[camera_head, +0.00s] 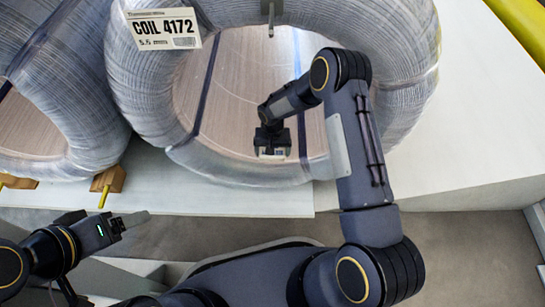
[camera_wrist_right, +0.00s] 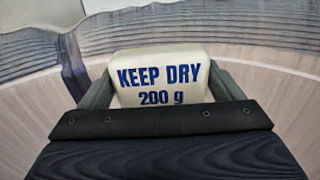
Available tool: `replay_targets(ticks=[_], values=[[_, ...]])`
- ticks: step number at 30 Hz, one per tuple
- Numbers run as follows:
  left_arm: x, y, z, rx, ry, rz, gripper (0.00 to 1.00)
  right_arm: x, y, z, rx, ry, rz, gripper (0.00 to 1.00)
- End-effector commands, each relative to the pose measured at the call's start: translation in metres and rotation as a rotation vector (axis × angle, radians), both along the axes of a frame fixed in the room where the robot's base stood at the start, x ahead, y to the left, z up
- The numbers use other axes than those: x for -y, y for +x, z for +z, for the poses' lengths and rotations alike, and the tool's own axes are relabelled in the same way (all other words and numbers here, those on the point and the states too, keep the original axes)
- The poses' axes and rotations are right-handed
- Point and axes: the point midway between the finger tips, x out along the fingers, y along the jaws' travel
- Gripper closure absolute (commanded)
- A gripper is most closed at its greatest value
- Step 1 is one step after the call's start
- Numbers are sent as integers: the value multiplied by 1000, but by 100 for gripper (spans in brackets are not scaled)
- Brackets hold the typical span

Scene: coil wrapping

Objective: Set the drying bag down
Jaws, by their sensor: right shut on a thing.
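The white drying bag (camera_wrist_right: 160,78) reads "KEEP DRY 200 g" and sits between the two fingers of my right gripper (camera_wrist_right: 160,92) in the right wrist view. In the head view my right gripper (camera_head: 272,150) is over the opening of the wrapped coil (camera_head: 400,60), near its lower inner edge. Only a sliver of the bag shows there, below the dark gripper. I cannot tell whether the bag touches the surface beneath. The coil bears a label "COIL 4172". My left gripper (camera_head: 135,218) is at the lower left, off the coil; its jaw gap is unclear.
Another wrapped coil (camera_head: 80,85) stands at the left, close beside the labelled one. A pale platform (camera_head: 240,202) bears the coils. Small wooden blocks (camera_head: 108,180) with yellow parts sit at its near edge. A yellow bar (camera_head: 522,25) is at the upper right.

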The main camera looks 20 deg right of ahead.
Motion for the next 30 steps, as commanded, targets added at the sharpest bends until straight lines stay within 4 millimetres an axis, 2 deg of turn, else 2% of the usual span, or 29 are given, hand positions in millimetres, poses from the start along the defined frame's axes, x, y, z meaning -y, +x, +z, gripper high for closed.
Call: replay_targets(ticks=[1,5,16,17,20,30], values=[[0,0,-7,0,0,0,24,0,-2,-13,-4,0,1,42],[0,0,-13,0,0,0,24,-1,-2,-29,-2,2,0,42],[0,0,-16,0,0,0,24,-1,-2,-33,-1,0,0,42],[0,0,-16,0,0,0,24,-1,-2,-33,-2,1,0,13],[0,0,-15,0,0,0,24,0,-2,-32,-2,1,0,0],[0,0,-9,0,0,0,24,-1,-2,-25,-2,2,0,0]])
